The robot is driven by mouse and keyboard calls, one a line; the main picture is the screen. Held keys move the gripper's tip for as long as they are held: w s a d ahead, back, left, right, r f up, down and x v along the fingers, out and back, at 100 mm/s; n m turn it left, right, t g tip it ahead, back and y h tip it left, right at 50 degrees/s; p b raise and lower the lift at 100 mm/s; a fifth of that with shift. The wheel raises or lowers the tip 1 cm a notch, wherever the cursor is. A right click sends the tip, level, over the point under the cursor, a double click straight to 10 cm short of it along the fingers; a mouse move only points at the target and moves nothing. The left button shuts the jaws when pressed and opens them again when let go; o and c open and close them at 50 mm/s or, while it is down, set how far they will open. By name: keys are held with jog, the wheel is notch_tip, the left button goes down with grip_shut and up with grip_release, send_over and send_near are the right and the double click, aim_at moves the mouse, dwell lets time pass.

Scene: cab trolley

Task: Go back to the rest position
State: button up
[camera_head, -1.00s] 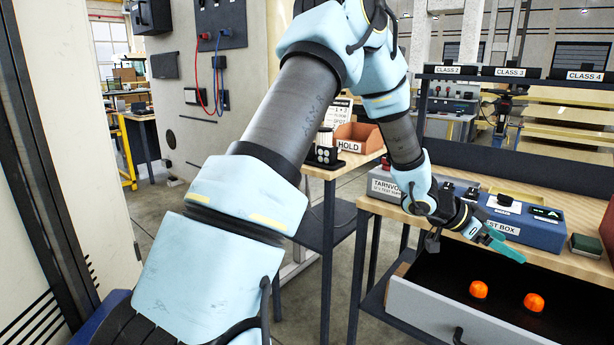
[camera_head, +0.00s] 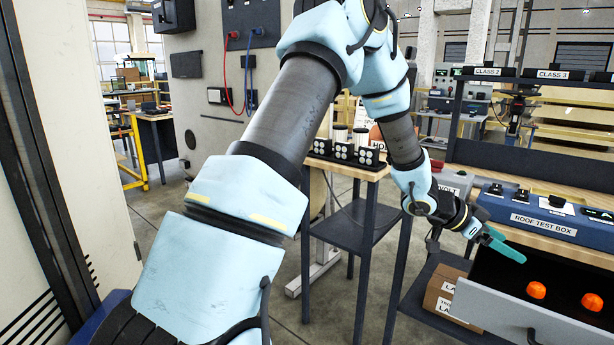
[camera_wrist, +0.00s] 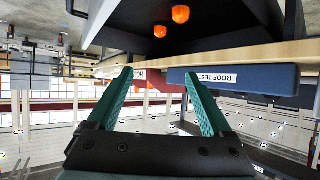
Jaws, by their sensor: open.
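My gripper (camera_head: 503,247) is at the end of my outstretched arm, at the right of the head view, near the front edge of the bench and the open drawer. The wrist view shows its two teal fingers (camera_wrist: 163,95) spread apart with nothing between them. The blue roof test box (camera_head: 550,217) is on the bench behind my gripper in the head view. The open drawer (camera_head: 515,312) holds two orange round items (camera_head: 537,290), below and right of my gripper. The rest position itself is not marked in the frames.
A small side table (camera_head: 352,168) with black holders of white cylinders (camera_head: 342,150) stands behind my forearm. Cardboard boxes (camera_head: 440,290) sit on the lower shelf under the bench. A grey wall panel with red and blue cables is at the left. Open floor (camera_head: 165,220) shows at the left.

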jog(key=w+a+r+n+t+y, duration=0.1)
jog(key=w+a+n+t+y, duration=0.4)
jog(key=a, duration=0.9)
jog(key=w+a+n+t+y, duration=0.3)
jog(key=w+a, duration=0.4)
jog(key=a, duration=0.7)
jog(key=s+a+n+g+y, duration=0.2)
jog(key=s+a+n, duration=0.3)
jog(key=a, duration=0.5)
jog(key=s+a+r+n+g+y+p, duration=0.1)
jog(key=s+a+n, duration=0.4)
jog(key=s+a, duration=0.5)
jog(key=shift+s+a+g+y, duration=0.2)
jog(key=shift+g+y, duration=0.3)
jog(key=shift+g, duration=0.6)
jog(key=shift+w, duration=0.1)
